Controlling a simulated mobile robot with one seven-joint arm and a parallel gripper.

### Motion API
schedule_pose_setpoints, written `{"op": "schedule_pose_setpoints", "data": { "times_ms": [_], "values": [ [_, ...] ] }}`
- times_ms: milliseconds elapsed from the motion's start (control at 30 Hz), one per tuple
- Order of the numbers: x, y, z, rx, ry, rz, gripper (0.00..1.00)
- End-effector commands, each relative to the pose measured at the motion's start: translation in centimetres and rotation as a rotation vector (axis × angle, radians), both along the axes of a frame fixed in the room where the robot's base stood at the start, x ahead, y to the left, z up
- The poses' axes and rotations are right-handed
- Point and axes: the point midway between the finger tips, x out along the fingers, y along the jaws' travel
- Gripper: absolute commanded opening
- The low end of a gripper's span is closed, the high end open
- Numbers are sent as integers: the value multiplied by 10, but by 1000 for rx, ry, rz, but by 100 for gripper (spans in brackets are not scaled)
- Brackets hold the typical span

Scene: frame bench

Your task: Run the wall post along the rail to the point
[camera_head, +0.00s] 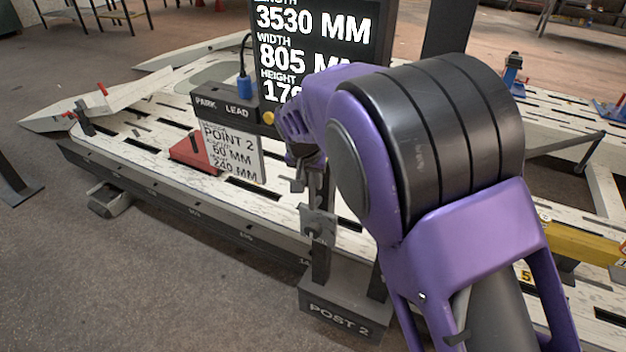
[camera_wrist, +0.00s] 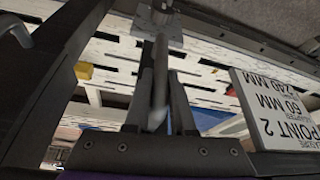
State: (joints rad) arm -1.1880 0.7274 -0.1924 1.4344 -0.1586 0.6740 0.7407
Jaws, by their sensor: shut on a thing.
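My gripper (camera_head: 306,172) is at the post's upper part, mostly hidden behind my purple wrist. In the wrist view my gripper (camera_wrist: 158,95) is shut on a grey upright bar of the post (camera_wrist: 160,68). The rail (camera_head: 190,212) is the bench's near side edge, with small marks along it. A white card reading "POINT 2, 60 MM, 240 MM" (camera_head: 232,158) hangs left of my gripper. It also shows in the wrist view (camera_wrist: 285,115).
A dark "PARK LEAD" box (camera_head: 222,104) with a blue plug (camera_head: 245,88) is above the card. A black screen (camera_head: 315,40) stands behind. A red block (camera_head: 190,152) sits on the slotted deck (camera_head: 110,125). A foot (camera_head: 110,200) sticks out low at left.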

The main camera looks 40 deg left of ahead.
Motion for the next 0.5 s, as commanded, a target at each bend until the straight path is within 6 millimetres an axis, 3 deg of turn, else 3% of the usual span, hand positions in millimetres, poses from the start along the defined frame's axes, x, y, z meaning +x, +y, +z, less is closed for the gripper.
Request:
{"op": "schedule_pose_setpoints", "data": {
  "times_ms": [200,233,300,367,500],
  "values": [
    [0,0,0,0,0,-1,0],
    [0,0,0,0,0,-1,28],
    [0,0,0,0,0,-1,40],
    [0,0,0,0,0,0,51],
    [0,0,0,0,0,0,52]
  ]
}}
